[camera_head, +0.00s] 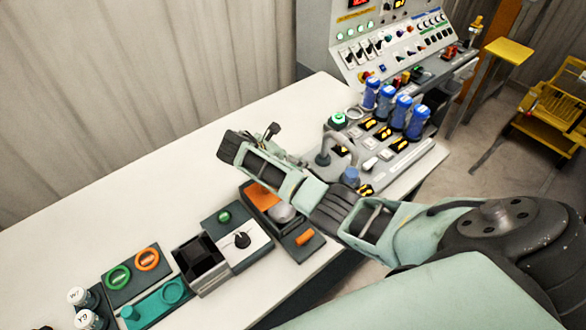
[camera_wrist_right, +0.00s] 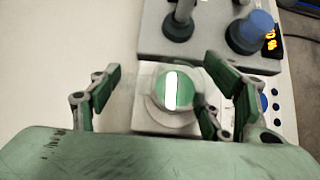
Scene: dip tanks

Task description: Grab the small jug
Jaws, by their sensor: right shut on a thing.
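A small round pale vessel with a green top and a white stripe, which I take to be the small jug (camera_wrist_right: 172,90), stands between my right gripper's fingers in the wrist view. My right gripper (camera_wrist_right: 165,85) is shut on it, one finger on each side. The exact contact is hard to see. In the head view my right arm comes in from the right over the table and hides most of this spot. A grey rounded part (camera_head: 284,212) shows just below the arm there. My left gripper is not in view.
The white table's (camera_head: 130,190) back left is clear.

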